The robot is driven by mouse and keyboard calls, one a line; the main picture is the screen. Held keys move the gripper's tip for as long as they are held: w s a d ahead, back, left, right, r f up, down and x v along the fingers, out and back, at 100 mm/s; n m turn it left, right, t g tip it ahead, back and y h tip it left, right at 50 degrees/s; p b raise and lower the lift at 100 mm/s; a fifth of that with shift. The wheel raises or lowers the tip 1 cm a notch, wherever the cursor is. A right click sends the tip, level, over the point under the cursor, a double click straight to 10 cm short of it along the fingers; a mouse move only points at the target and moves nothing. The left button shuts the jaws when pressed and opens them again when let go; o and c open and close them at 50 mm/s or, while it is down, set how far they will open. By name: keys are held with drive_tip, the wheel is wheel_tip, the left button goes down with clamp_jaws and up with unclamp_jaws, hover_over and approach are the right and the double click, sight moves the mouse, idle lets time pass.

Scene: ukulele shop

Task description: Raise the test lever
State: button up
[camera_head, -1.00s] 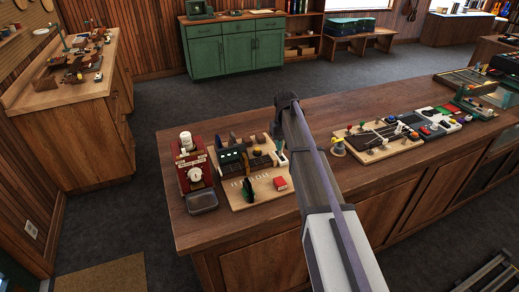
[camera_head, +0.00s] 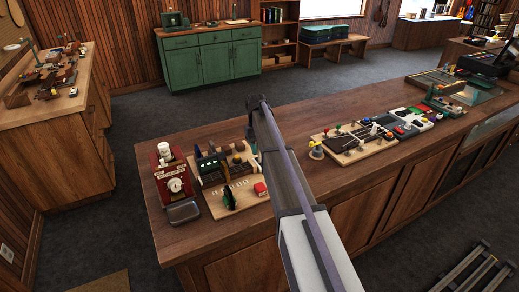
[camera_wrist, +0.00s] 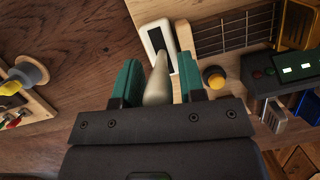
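The test lever (camera_wrist: 158,80) is a cream, tapered handle on a white plate with a black slot (camera_wrist: 157,37) in the wrist view. My gripper (camera_wrist: 161,77) has teal fingers standing on both sides of the lever, with gaps visible, so it is open around it. The plate sits at the edge of a light wooden board (camera_head: 222,203) on the counter, which also carries a fretted neck piece (camera_wrist: 232,30). In the head view my arm reaches over the board's right side and hides most of the lever. Whether the lever is up or down is hard to tell.
A red device (camera_head: 174,180) with a metal tray (camera_head: 184,212) stands left of the board. Another fretted board (camera_head: 352,143) lies to the right. Bare counter lies between the boards.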

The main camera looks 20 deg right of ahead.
drive_tip(key=shift+o, duration=1)
drive_tip(key=shift+s, duration=0.1)
drive_tip(key=p+v, duration=1)
drive_tip(key=shift+r, duration=0.4)
drive_tip(key=shift+c, duration=0.2)
